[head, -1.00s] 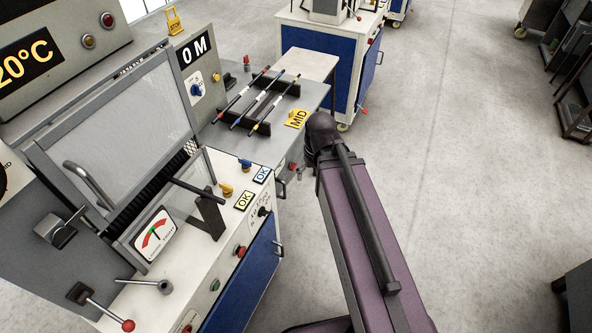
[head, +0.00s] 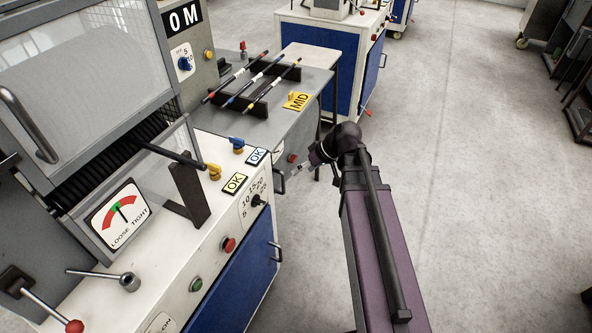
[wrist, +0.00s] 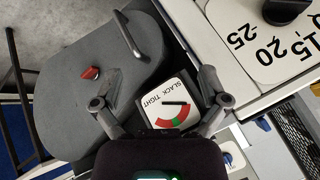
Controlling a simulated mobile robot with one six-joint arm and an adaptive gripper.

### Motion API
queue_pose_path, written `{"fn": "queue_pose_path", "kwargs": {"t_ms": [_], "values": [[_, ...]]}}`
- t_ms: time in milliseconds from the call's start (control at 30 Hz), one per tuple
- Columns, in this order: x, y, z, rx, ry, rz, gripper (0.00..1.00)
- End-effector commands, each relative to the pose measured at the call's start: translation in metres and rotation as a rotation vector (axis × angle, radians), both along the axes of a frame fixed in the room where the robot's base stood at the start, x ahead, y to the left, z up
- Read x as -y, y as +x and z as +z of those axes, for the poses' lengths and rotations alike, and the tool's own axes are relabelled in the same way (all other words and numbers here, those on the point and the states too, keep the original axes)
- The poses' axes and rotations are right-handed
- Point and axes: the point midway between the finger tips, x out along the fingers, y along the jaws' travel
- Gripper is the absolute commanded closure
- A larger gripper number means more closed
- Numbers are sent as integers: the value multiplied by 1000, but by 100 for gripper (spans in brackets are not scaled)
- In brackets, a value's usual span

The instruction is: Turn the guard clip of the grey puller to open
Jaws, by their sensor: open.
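The grey puller (wrist: 75,110) fills the left and middle of the wrist view, with a bar handle (wrist: 129,35) along its upper edge. A small red clip (wrist: 91,73), which looks like the guard clip, sits on its face. A red piece, probably the same clip, shows in the head view (head: 292,158). A SLACK/TIGHT dial (wrist: 165,103) lies between my fingers in the wrist view. My gripper (wrist: 160,101) is open and empty, its left finger just below the red clip in the picture. In the head view my gripper (head: 298,168) is small, beside the puller.
The white machine (head: 215,235) with a blue front, knob, buttons and OK cards stands at left.

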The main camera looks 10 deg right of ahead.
Motion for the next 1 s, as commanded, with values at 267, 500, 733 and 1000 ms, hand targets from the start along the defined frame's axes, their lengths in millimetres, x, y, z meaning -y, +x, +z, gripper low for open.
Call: {"fn": "queue_pose_path", "kwargs": {"t_ms": [267,500,733,1000], "values": [[11,28,-44,159,124,61,6],[24,49,-69,314,217,98,6],[41,68,-90,473,292,120,6],[66,89,-114,674,360,126,6]]}}
